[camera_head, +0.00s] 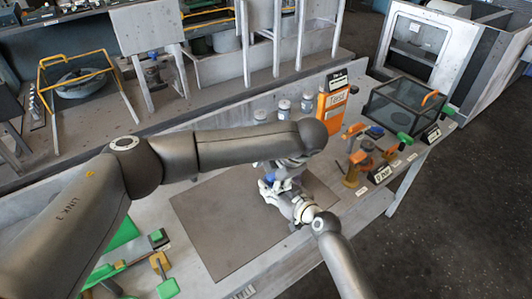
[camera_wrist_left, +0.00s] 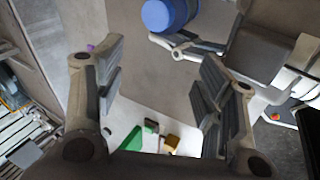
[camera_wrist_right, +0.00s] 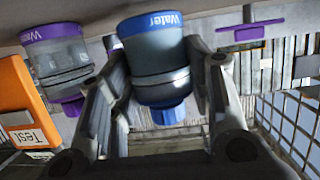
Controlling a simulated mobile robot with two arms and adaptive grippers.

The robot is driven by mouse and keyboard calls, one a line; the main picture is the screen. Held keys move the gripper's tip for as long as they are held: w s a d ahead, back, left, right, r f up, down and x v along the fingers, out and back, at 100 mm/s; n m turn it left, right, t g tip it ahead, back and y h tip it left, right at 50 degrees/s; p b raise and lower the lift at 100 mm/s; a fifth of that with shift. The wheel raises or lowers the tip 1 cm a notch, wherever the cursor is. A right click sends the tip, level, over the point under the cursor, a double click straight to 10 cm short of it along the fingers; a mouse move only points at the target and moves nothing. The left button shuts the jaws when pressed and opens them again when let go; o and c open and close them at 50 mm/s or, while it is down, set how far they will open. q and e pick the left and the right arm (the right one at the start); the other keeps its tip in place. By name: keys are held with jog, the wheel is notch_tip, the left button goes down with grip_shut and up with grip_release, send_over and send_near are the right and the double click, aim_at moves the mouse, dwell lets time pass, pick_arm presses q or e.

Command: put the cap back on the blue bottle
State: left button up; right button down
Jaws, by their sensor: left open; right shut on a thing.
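My right gripper (camera_wrist_right: 160,100) is shut on the blue bottle, with one finger on each side of its body. The blue bottle (camera_wrist_right: 158,60) has a blue "Water" band, upside down in the right wrist view, and a narrower blue part (camera_wrist_right: 168,113) at its other end; I cannot tell whether that is the cap. In the left wrist view a round blue piece (camera_wrist_left: 168,14) shows by my right gripper (camera_wrist_left: 185,45). My left gripper (camera_wrist_left: 150,85) is open and empty, apart from it. In the head view my left arm hides much; a little blue (camera_head: 281,182) shows. No separate blue cap is discernible.
A purple-banded bottle (camera_wrist_right: 60,55) and an orange "Test" box (camera_head: 333,104) are nearby. Several small bottles, including one (camera_head: 284,108), stand at the bench back. A dark glass box (camera_head: 402,105) is right; green parts (camera_head: 120,232) are left. The grey mat (camera_head: 220,225) has clear room.

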aim_at(265, 181)
pick_arm(q)
jog(key=w+r+n, duration=0.1)
jog(key=n, duration=0.8)
jog(key=w+r+n+g+h, duration=0.1)
jog(key=n, duration=0.8)
jog(key=w+r+n+g+h, duration=0.1)
jog(key=r+n, duration=0.1)
jog(key=n, duration=0.7)
jog(key=shift+w+r, duration=0.1)
jog(key=shift+w, duration=0.3)
jog(key=n, duration=0.3)
jog(key=n+g+h, duration=0.1)
jog(key=n, duration=0.3)
jog(key=a+n, duration=0.1)
jog(key=n, duration=0.2)
jog(key=shift+w+a+n+g+h, duration=0.1)
jog(key=shift+n+g+h, duration=0.2)
jog(key=shift+w+a+f, duration=0.1)
jog(key=shift+w+f, duration=0.05)
jog(key=shift+f, duration=3.85)
